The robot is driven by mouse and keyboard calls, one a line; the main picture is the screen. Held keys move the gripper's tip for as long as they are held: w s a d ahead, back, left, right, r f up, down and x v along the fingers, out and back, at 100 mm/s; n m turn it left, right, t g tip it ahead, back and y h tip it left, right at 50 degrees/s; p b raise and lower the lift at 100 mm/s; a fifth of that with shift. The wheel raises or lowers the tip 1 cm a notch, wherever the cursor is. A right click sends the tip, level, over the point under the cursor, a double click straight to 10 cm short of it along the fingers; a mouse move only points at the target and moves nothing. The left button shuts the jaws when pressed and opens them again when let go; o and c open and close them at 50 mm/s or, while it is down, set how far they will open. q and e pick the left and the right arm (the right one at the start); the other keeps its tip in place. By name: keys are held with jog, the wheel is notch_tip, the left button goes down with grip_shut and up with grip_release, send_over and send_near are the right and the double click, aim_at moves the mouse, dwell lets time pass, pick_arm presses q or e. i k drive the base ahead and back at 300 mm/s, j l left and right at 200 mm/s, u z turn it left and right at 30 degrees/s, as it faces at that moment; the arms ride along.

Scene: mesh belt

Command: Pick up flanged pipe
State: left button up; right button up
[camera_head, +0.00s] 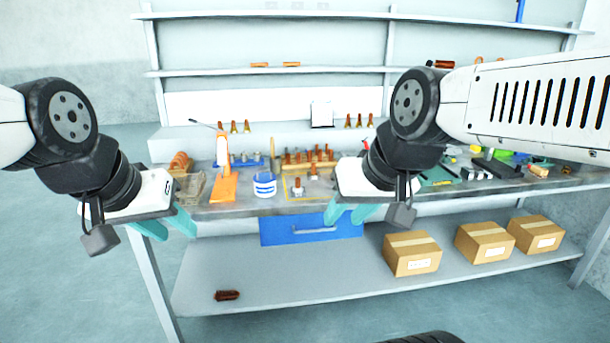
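Several copper-brown pipe-like parts stand in a group (308,157) at the middle of the workbench. Another brown part (227,295) lies on the lower shelf at the left. Which one is the flanged pipe I cannot tell at this size. My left gripper (166,226) is open and empty in front of the bench's left end, with its teal fingers apart. My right gripper (350,213) is open and empty in front of the bench's middle, pointing down, and partly hides the bench top.
An orange cone-like object (224,185) and a blue-and-white container (264,185) stand on the bench. Tools crowd its right side. A blue drawer (280,232) hangs below. Cardboard boxes (411,254) stand on the lower shelf (320,285), whose middle is clear.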

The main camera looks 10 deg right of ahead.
aim_at(296, 192)
jog(key=i+j+z, duration=0.1)
jog(key=z, duration=0.3)
jog(key=j+z, duration=0.15)
jog(key=z, duration=0.25)
jog(key=i+j+z, duration=0.1)
jog(key=z, duration=0.3)
jog(key=j+z, duration=0.25)
jog(key=z, duration=0.15)
jog(key=j+z, duration=0.15)
jog(key=j, duration=0.35)
jog(key=k+j+z, duration=0.2)
jog(key=j, duration=0.3)
jog(key=j+z, duration=0.15)
jog(key=j, duration=0.4)
jog(key=k+j+z, duration=0.15)
jog(key=j, duration=0.6)
jog(key=k+j, duration=0.1)
jog(key=j, duration=0.25)
